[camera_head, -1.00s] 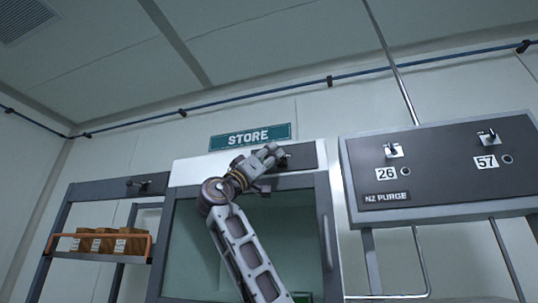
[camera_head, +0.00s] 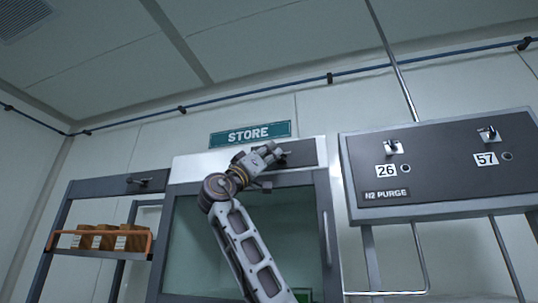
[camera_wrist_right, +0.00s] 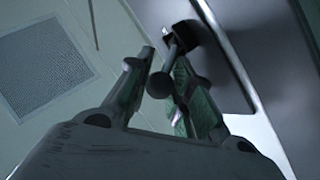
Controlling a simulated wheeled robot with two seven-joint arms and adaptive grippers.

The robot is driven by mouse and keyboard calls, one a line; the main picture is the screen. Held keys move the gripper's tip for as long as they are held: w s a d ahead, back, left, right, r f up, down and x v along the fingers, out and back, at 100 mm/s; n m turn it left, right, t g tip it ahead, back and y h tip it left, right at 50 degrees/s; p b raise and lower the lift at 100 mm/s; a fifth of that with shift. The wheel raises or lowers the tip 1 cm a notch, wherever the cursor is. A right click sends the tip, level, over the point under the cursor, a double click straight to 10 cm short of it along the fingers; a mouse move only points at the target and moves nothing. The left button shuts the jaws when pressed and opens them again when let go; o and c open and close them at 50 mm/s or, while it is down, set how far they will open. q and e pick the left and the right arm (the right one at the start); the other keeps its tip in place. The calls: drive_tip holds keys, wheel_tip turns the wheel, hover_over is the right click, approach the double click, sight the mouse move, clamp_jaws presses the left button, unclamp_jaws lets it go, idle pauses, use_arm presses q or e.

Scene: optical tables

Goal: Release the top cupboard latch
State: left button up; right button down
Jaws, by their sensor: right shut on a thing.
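The cupboard (camera_head: 183,250) under the green STORE sign has a glass front and a dark panel along its top. The top latch (camera_head: 287,154) is on that panel, mostly hidden behind my right gripper (camera_head: 273,153). In the right wrist view the latch is a dark lever with a round knob (camera_wrist_right: 160,85) on a black mount. My right gripper (camera_wrist_right: 166,60) has its fingers on either side of this lever and is shut on it. My left gripper is not in view.
The STORE sign (camera_head: 250,134) is just above the gripper. At the right is an N2 PURGE panel (camera_head: 440,165) with two small levers numbered 26 and 57. At the left, a rack (camera_head: 60,215) holds brown boxes (camera_head: 105,238) and has another lever (camera_head: 143,181) on its top bar.

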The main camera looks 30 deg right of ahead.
drive_tip(key=shift+f, duration=0.1)
drive_tip(key=n+t+b, duration=0.1)
drive_tip(key=t, duration=0.1)
drive_tip(key=s+n+t+y+b, duration=0.1)
drive_tip(key=t, duration=0.1)
drive_tip(key=shift+f, duration=0.1)
drive_tip(key=shift+s+d+n+t+y+b, duration=0.7)
drive_tip(key=shift+n+t+y, duration=0.95)
drive_tip(key=shift+t+y, duration=1.05)
drive_tip(key=shift+s+d+n+t+y+b, duration=0.4)
drive_tip(key=shift+n+t+y+b, duration=0.9)
drive_tip(key=shift+t+y, duration=1.4)
drive_tip(key=shift+s+d+n+t+y+b, duration=0.4)
drive_tip(key=shift+d+n+t+y+b, duration=0.2)
drive_tip(key=shift+n+t+y, duration=1.7)
drive_tip(key=shift+m+t+y, duration=0.25)
drive_tip(key=shift+t+y, duration=0.15)
drive_tip(key=shift+y, duration=0.2)
drive_tip(key=c, duration=1.2)
unclamp_jaws()
drive_tip(key=shift+d, duration=0.1)
drive_tip(key=shift+c, duration=0.2)
